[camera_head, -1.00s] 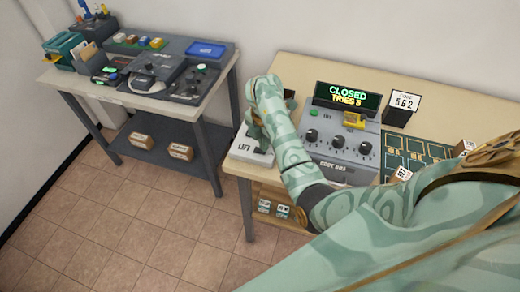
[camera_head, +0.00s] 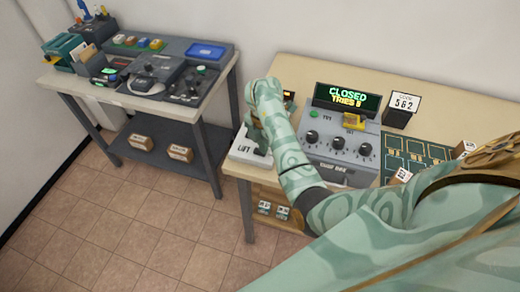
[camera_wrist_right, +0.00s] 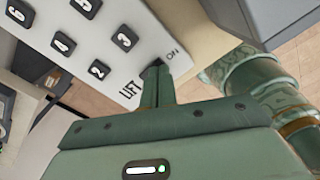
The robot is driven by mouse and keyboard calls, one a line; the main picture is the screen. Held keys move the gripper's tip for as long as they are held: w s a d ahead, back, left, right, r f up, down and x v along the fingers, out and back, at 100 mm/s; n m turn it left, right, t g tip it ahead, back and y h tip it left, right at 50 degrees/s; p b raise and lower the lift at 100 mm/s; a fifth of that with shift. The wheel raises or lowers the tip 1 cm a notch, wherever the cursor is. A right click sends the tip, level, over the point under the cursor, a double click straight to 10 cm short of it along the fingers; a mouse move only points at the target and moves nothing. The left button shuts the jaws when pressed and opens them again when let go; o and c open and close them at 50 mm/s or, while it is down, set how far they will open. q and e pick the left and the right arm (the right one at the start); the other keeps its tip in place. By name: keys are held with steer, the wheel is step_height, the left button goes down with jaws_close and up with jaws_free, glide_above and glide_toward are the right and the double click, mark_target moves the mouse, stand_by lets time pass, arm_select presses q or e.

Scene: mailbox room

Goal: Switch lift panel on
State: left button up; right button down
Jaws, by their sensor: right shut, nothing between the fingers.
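The lift panel (camera_head: 241,154) is a pale box marked LIFT at the left end of the right-hand table, partly hidden by my right arm. In the right wrist view, the panel (camera_wrist_right: 110,55) shows dark numbered buttons, the word LIFT and an ON mark. My right gripper (camera_wrist_right: 156,68) is shut and empty, its tips at the panel beside the ON mark. The tips cover the spot there, so I cannot tell the switch's position or whether they touch it. In the head view, the right gripper (camera_head: 257,137) hangs over the panel. My left gripper is out of view.
Right of the panel stands a grey code box (camera_head: 339,146) with knobs, below a display (camera_head: 347,97) reading CLOSED, TRIES 8. A second table (camera_head: 150,99) with devices is at left. Tiled floor (camera_head: 130,220) is open in front.

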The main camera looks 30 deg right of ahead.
step_height(320, 180, up, 6)
steer(key=p, duration=0.5)
steer(key=shift+r, duration=0.25)
steer(key=shift+f, duration=0.1)
